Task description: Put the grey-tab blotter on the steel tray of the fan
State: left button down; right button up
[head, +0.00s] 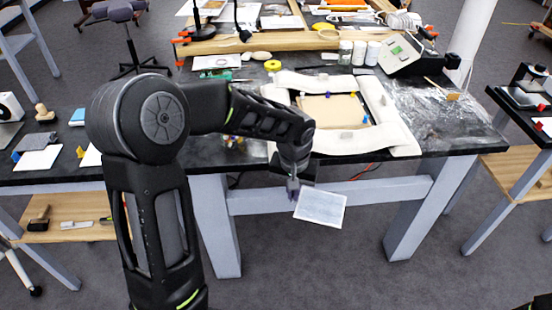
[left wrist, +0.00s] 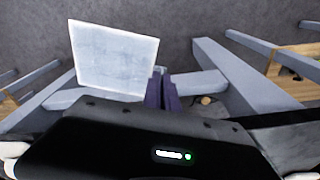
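My left gripper (head: 293,188) is shut on the upper left corner of a pale grey-white square sheet, the blotter (head: 320,207), and holds it in the air in front of the dark table. In the left wrist view the blotter (left wrist: 113,60) hangs beside the closed purple fingers (left wrist: 162,92). Its tab is not clear; the fingers cover that corner. A white round device (head: 10,106), which looks like the fan, stands at the far left of the table. A flat grey plate (head: 8,136), possibly the steel tray, lies in front of it. My right gripper is not in view.
A white padded frame (head: 390,120) around a tan panel lies on the table behind my gripper. A side table (head: 515,130) stands at the right. Open floor lies in front.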

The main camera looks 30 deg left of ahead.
pick_arm(q)
jog(key=d+f+m, duration=0.3)
jog(key=d+f, duration=0.3)
jog(key=f, duration=0.5)
jog(key=shift+d, duration=0.4)
